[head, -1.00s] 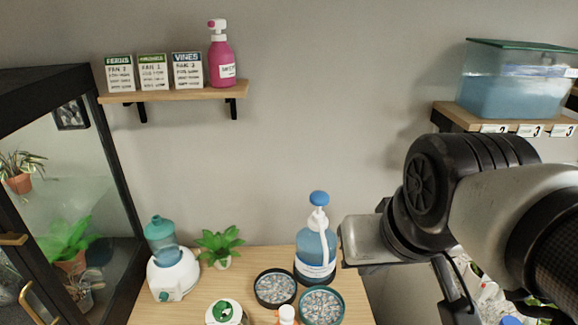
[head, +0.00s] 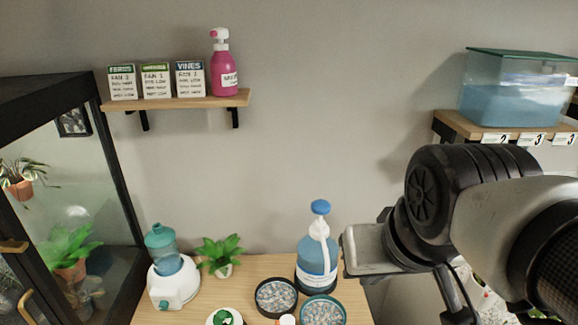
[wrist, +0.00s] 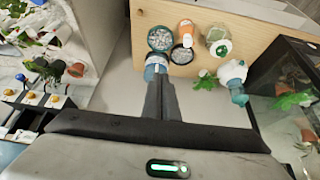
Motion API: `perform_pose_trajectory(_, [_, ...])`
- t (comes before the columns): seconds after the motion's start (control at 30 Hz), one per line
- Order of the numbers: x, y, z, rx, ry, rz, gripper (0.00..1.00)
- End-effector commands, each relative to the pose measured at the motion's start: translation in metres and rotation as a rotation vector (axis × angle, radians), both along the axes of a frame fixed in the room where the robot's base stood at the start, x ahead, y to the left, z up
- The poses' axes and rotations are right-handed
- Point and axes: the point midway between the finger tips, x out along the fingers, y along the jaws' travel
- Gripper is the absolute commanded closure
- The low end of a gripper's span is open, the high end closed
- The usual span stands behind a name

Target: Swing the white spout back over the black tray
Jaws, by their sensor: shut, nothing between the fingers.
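The blue pump bottle (head: 317,256) stands upright at the table's back right, with a blue knob on top. Its white spout (head: 322,240) curves down its front, leaning slightly right, towards the teal-rimmed tray (head: 323,312) rather than the black tray (head: 276,297). Both trays hold pale pebbles and stand in front of the bottle, the black one to the left. My gripper is shut and empty; its fingertips (wrist: 159,78) reach up to the bottle (wrist: 155,62) in the wrist view. Contact cannot be told. In the head view its body (head: 367,250) is just right of the bottle.
A white humidifier with a teal tank (head: 165,270) and a small green plant (head: 220,255) stand left on the table. A glass cabinet (head: 100,160) borders the far left. A wall shelf (head: 175,102) holds cards and a pink bottle (head: 223,72).

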Motion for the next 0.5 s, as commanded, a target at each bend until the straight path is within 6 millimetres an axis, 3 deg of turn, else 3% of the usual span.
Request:
perform_pose_trajectory(0.3, [0.000,0.000,0.000,0.000,0.000,0.000,1.00])
perform_pose_trajectory(0.5, [0.016,0.000,0.009,-0.011,0.027,0.003,0.71])
